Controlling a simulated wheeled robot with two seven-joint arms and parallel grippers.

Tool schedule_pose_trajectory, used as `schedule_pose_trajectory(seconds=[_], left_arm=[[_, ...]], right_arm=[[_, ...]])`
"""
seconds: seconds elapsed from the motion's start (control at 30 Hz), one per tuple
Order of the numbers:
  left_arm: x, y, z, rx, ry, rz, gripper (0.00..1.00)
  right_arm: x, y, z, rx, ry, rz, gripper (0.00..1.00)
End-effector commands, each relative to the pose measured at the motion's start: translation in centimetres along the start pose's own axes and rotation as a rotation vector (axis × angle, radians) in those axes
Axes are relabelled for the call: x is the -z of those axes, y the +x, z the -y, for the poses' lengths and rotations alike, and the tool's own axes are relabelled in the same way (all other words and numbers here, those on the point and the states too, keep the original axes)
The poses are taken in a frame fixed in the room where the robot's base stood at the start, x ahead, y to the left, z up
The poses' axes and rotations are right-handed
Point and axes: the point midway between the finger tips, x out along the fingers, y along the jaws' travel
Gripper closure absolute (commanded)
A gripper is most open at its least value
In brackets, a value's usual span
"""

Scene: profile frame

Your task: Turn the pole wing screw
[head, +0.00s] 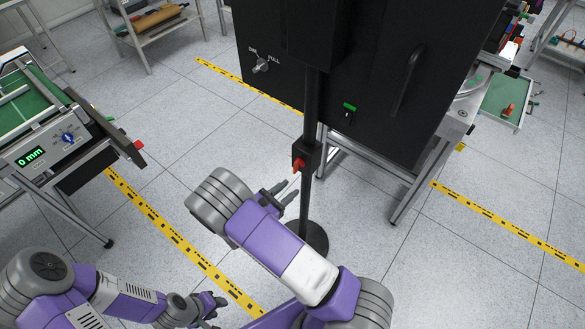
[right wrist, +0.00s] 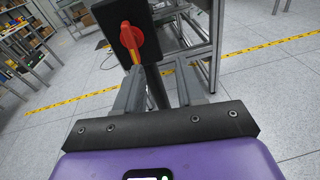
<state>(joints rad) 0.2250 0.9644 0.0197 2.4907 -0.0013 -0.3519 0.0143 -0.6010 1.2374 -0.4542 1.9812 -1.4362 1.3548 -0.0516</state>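The red wing screw (head: 298,165) sits on a black clamp block (head: 311,154) partway up the black pole (head: 308,205). In the right wrist view the wing screw (right wrist: 133,42) is a red knob with an upright orange-red wing, above and slightly left of the fingertips. My right gripper (head: 286,192) is just below and left of the screw in the head view. Its fingers are apart with nothing held between them, and the screw is clear of them. My left gripper (head: 212,303) is low at the left, far from the pole; its finger gap is too small to judge.
A large black cabinet (head: 375,90) with a handle and dial stands behind the pole. The pole's round base (head: 316,238) rests on the floor. A machine with a "0 mm" display (head: 31,158) stands at the left. Yellow tape (head: 160,225) marks the open floor.

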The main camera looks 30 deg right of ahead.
Motion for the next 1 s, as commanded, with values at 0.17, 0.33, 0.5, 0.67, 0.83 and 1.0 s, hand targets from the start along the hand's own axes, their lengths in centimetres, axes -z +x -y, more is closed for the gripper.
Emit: schedule_pose_trajectory(seconds=[0.17, 0.33, 0.5, 0.67, 0.83, 1.0], left_arm=[[0.0, 0.2, 0.1, 0.000, 0.000, 0.000, 0.61], [0.0, 0.5, 0.2, 0.000, 0.000, 0.000, 0.61], [0.0, 0.7, 0.3, 0.000, 0.000, 0.000, 0.61], [0.0, 0.9, 0.3, 0.000, 0.000, 0.000, 0.61], [0.0, 0.9, 0.3, 0.000, 0.000, 0.000, 0.61], [0.0, 0.9, 0.3, 0.000, 0.000, 0.000, 0.61]], right_arm=[[-2.5, -0.6, -2.9, -0.107, 0.014, 0.115, 0.62], [-2.9, 1.6, -3.2, -0.107, 0.015, 0.118, 0.62], [-3.1, 4.4, -3.4, -0.106, 0.015, 0.116, 0.62], [-3.3, 6.0, -3.6, -0.107, 0.014, 0.115, 0.62], [-3.4, 6.5, -3.7, -0.108, 0.014, 0.114, 0.62], [-3.4, 6.5, -3.7, -0.108, 0.014, 0.114, 0.62]])
